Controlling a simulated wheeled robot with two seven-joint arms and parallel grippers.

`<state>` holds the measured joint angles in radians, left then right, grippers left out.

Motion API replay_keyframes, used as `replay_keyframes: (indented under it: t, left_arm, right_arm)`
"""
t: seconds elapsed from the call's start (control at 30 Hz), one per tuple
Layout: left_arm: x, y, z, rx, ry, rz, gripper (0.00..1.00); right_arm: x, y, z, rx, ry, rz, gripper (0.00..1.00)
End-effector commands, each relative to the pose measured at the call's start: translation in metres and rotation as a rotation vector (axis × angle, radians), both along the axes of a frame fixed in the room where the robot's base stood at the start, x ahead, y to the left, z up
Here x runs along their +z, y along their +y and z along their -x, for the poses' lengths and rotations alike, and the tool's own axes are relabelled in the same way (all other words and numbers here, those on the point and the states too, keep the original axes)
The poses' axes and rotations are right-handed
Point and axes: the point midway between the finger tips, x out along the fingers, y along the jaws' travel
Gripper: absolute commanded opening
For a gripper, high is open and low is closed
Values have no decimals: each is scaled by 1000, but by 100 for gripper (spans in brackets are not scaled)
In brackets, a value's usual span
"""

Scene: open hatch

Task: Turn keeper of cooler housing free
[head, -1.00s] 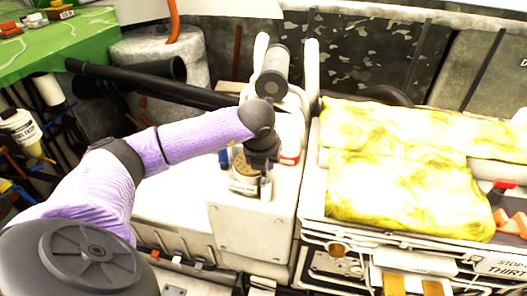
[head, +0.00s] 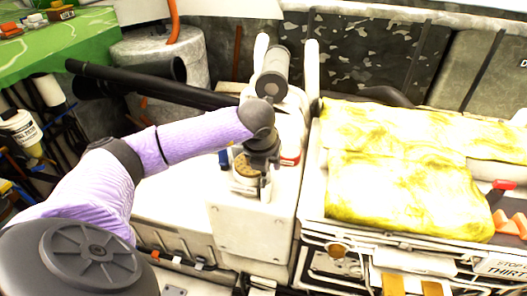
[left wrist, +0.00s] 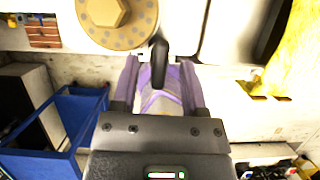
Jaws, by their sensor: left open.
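The white cooler housing (head: 250,225) stands in the middle of the head view. A tan round plate with a hex centre sits on it and also shows at the top of the left wrist view (left wrist: 117,14). A short dark lever, which looks like the keeper (left wrist: 159,62), hangs below this plate, its lower end between my fingertips in the picture. My left gripper (left wrist: 160,80) is open, with one finger on each side of the lever. I cannot tell whether either finger touches it. In the head view my wrist partly hides this spot. My right gripper is out of view.
A yellow-stained padded cover (head: 405,195) lies over a white case on the right. Black tubes (head: 150,85) lie behind my left arm. A green table (head: 60,40) is at the far left. A blue bin (left wrist: 60,125) is at the left of the wrist view.

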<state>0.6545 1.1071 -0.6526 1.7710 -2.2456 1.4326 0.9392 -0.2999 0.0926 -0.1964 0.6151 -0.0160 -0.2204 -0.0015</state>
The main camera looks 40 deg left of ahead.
Motion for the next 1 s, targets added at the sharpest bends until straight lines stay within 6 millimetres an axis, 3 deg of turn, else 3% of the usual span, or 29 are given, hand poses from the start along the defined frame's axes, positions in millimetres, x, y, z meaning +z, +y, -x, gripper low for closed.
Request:
replay_keyframes:
  t: [0.1, 0.63, 1.0]
  left_arm:
    - [19, -2, 5, 0, -2, 0, 56]
    - [72, -13, 25, -1, -1, 0, 56]
    - [79, -15, 29, 0, 0, -1, 56]
  right_arm:
    - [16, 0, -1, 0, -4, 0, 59]
    - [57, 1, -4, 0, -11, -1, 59]
    - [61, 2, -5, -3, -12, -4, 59]
